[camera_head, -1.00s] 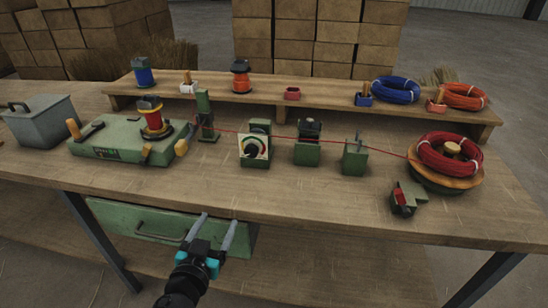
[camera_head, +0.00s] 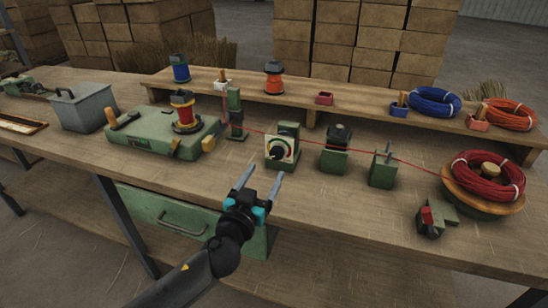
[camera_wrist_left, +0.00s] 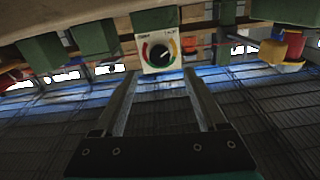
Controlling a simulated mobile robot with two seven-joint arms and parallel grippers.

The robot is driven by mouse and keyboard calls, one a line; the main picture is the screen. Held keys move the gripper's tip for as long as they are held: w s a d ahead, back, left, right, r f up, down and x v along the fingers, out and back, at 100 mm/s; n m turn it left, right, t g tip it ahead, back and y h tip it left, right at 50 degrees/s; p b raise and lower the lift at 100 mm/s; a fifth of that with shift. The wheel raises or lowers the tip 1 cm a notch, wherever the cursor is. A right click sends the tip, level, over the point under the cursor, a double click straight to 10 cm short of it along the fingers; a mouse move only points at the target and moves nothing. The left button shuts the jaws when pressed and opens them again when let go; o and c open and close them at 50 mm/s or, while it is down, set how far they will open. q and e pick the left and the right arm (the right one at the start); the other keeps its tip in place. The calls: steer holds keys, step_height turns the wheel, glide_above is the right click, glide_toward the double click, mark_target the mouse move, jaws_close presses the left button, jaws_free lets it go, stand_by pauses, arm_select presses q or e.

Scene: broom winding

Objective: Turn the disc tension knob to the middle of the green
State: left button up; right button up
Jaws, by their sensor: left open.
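The disc tension knob (camera_head: 277,152) is a black round knob on a white dial plate with a coloured arc, on the front of a green block (camera_head: 289,130). In the left wrist view the knob (camera_wrist_left: 160,56) shows straight ahead, with red, yellow and green on the arc around it; its pointer is too small to read surely. My left gripper (camera_head: 260,180) is open and empty, in front of and below the dial, with its fingers pointing toward it and apart from it. In the left wrist view its fingers (camera_wrist_left: 160,88) stand either side below the dial. My right gripper is not seen.
A red wire runs from the red coil (camera_head: 487,172) past several green blocks to the winder (camera_head: 160,138) with its spool. A raised shelf (camera_head: 360,118) holds spools and coils behind. A grey box (camera_head: 84,106) stands left.

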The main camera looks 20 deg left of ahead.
mark_target(276, 155)
arm_select(q)
steer(key=shift+w+d+b, duration=0.15)
steer(key=shift+w+b, duration=0.2)
steer(key=shift+w, duration=3.4)
jaws_close()
